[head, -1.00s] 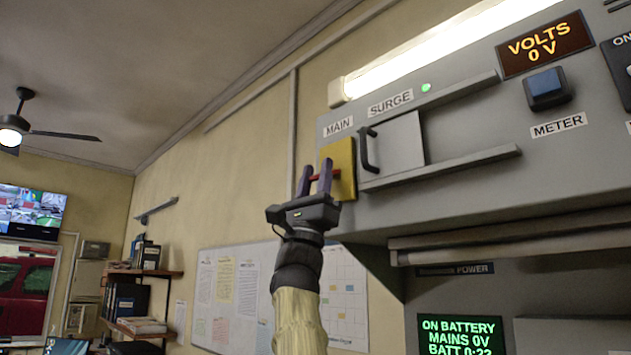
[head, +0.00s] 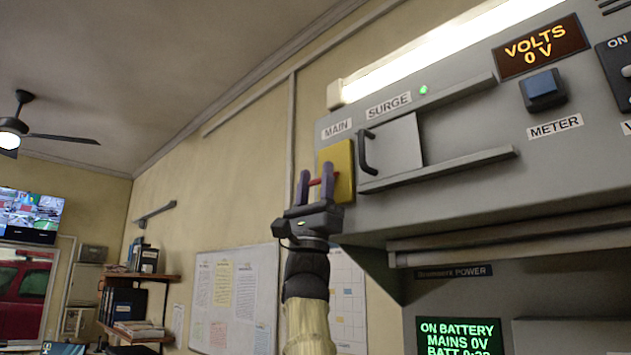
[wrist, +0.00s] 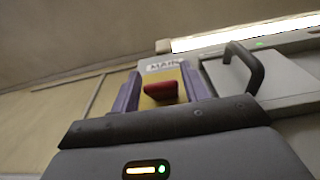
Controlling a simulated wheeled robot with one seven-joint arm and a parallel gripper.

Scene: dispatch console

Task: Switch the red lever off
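The red lever (head: 320,181) sticks out from a yellow plate (head: 342,166) under the MAIN label at the panel's left end. In the wrist view the red lever (wrist: 160,91) shows end-on between my two purple fingers. My gripper (head: 315,180) is open, with one finger on each side of the lever. A gap shows on both sides of the lever in the wrist view, so the fingers are not closed on it. The VOLTS display (head: 541,46) reads 0 V.
A sliding cover with a black handle (head: 366,153) sits just right of the yellow plate, close to my right finger. A blue METER button (head: 545,88) is further right. A screen below (head: 459,338) reads ON BATTERY, MAINS 0V. Open room lies left of the panel.

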